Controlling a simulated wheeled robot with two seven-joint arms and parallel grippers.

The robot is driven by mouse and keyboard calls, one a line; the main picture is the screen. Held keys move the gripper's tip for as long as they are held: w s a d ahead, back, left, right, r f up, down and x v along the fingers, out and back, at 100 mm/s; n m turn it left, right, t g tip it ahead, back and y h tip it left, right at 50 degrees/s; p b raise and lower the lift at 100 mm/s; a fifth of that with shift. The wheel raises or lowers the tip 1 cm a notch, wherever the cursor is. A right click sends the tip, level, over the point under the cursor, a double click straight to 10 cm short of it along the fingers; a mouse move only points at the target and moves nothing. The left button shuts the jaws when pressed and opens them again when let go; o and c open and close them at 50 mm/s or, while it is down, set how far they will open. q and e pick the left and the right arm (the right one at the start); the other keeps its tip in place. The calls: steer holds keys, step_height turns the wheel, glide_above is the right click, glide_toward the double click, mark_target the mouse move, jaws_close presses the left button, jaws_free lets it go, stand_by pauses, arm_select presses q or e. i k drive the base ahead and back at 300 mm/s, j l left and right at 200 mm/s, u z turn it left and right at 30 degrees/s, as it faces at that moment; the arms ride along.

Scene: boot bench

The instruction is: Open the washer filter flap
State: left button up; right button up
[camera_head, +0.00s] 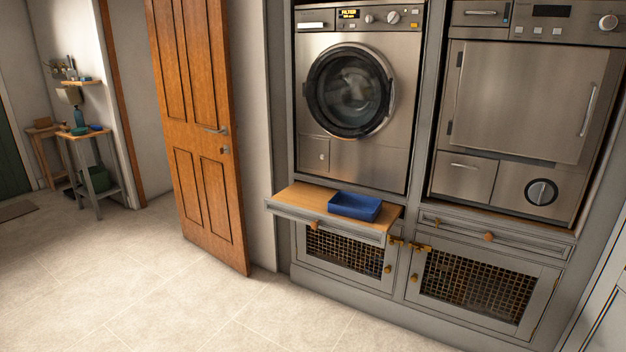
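The washer (349,150) is the steel front-loading machine with a round glass door (350,91) at the middle of the head view. Its small display shows yellow text that seems to read "FILTER". A square filter flap (315,153) with a small catch sits at the washer's lower left and looks shut, flush with the front. Neither of my grippers is in view.
Below the washer, a wooden pull-out shelf (299,196) sticks out, with a blue tray (354,206) on it. A second steel machine (524,110) stands to the right. An open wooden door (200,130) stands at left. The tiled floor in front is clear.

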mark_target(314, 151)
steer(key=i+j, duration=0.1)
steer(key=i, duration=0.5)
steer(key=i+j+u, duration=0.1)
steer(key=i, duration=0.45)
